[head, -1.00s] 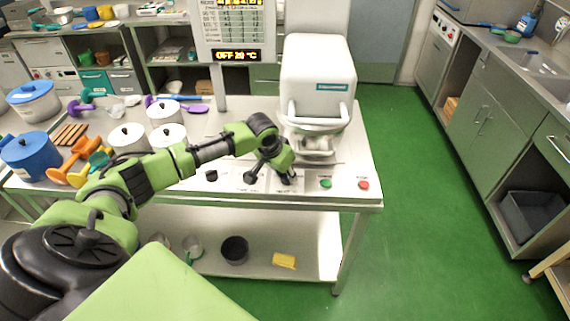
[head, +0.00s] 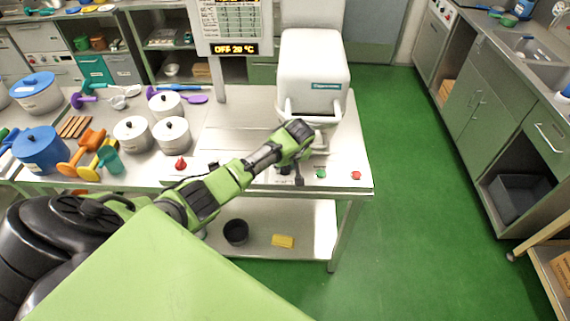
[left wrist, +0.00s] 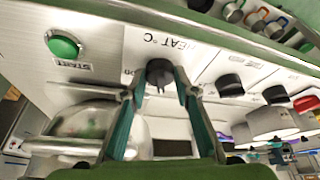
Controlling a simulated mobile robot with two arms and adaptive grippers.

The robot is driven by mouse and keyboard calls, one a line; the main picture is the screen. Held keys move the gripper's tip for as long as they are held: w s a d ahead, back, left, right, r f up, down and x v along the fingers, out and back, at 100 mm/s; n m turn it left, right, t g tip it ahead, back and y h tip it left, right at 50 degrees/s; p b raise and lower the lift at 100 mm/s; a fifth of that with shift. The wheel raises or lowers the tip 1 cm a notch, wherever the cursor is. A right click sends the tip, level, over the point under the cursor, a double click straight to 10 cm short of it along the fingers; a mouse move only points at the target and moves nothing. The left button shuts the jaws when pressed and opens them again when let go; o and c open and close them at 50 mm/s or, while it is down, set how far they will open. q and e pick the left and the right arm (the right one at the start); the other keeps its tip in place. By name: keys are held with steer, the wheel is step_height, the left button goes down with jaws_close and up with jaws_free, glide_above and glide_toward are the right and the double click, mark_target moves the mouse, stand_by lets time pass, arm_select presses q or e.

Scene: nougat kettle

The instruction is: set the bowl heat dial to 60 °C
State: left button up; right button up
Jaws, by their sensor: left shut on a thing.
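The black bowl heat dial (left wrist: 159,71) sits under the printed "HEAT °C" label in the left wrist view, which shows the panel upside down. My left gripper (left wrist: 160,88) has one finger on each side of the dial and is shut on it. In the head view my left gripper (head: 290,174) is at the front edge of the machine's panel, and its wrist largely hides the dial. The display (head: 235,49) reads "OFF 20 °C". The dial's exact pointer direction is hard to read. My right gripper is not in view.
A green start button (head: 320,173) and a red button (head: 356,175) sit right of the gripper. The white kettle machine (head: 312,75) stands behind. White pots (head: 132,135) and a blue pot (head: 40,150) stand at the left. Other black knobs (left wrist: 229,85) are on the same panel.

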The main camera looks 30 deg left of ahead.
arm_select(q)
steer(key=n, duration=0.1)
steer(key=n+g, duration=0.1)
steer(key=shift+w+d+n+y, duration=0.1)
steer(key=shift+w+n+y, duration=0.05)
steer(key=shift+n+y, duration=0.15)
steer(key=shift+w+n+g+b, duration=0.1)
steer(key=shift+n+g+b, duration=0.3)
steer(key=shift+n, duration=0.7)
steer(key=shift+r, duration=0.1)
steer(key=o, duration=1.1)
